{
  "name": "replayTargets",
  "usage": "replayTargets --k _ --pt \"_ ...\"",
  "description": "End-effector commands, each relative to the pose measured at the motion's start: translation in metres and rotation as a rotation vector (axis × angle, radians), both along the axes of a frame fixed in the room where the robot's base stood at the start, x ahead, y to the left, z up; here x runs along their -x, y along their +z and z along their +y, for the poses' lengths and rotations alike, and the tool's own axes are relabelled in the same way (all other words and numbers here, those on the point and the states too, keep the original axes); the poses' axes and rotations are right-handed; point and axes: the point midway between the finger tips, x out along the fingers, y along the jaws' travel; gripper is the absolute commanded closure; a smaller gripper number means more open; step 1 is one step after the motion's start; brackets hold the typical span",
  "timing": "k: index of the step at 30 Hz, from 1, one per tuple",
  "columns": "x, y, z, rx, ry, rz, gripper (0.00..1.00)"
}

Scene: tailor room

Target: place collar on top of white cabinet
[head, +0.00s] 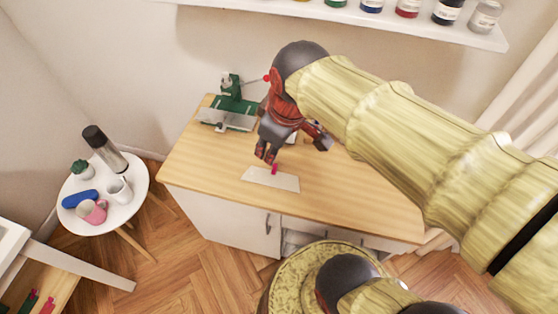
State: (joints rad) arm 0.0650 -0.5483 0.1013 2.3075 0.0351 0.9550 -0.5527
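The white cabinet (225,219) has a light wooden top (370,200) and stands against the wall. My gripper (266,157) reaches down over the middle of this top, above the far edge of a flat, pale piece (260,177). My arm hides the right back of the top.
A green machine (231,107) stands at the top's back left. A round white side table (88,214) at the left holds a bottle (105,149), mug (119,190), plant, blue item and pink item. A wall shelf (330,12) with jars hangs above.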

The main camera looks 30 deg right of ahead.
Motion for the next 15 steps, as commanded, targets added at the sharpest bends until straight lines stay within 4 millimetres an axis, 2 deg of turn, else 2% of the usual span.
replayTargets --k 1,6,9,15 --pt "0.013 0.004 0.004 -0.027 -0.082 -0.039 0.7" --pt "0.041 0.008 0.011 -0.125 -0.322 -0.124 0.7" --pt "0.049 0.008 0.012 -0.163 -0.399 -0.151 0.7" --pt "0.052 0.008 0.013 -0.181 -0.438 -0.16 0.7"
